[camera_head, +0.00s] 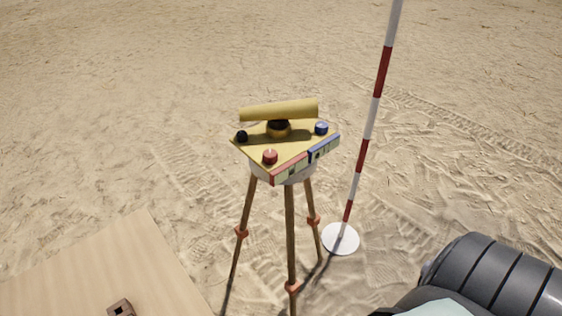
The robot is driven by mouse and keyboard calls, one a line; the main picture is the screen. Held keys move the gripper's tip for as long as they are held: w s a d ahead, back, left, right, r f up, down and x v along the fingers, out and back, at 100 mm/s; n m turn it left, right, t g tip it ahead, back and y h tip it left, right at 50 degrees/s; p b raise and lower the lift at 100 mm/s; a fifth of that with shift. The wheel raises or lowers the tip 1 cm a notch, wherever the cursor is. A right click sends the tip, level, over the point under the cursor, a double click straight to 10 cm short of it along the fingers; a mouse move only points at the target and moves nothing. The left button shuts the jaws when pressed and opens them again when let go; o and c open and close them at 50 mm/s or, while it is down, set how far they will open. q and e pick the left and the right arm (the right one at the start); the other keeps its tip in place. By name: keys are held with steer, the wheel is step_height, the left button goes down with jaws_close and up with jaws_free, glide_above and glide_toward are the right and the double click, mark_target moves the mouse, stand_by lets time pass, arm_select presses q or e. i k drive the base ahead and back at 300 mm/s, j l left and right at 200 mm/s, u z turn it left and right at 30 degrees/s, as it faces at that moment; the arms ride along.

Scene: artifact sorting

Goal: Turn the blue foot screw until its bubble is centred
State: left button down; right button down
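A surveying level (278,111) with a yellow tube stands on a yellow triangular plate (293,147) on top of a wooden tripod (290,235). The blue foot screw (321,128) is at the plate's right corner. A red foot screw (270,157) is at the front and a black knob (241,136) at the left. The bubble is too small to place for certain. Neither gripper shows in the head view.
A red and white ranging pole (371,115) stands on a white round base (341,239) just right of the tripod. A wooden board (120,265) with a small brown block (121,308) lies at lower left. Open sand surrounds the tripod.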

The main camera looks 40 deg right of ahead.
mark_target(321, 128)
steer(key=z, duration=1.2)
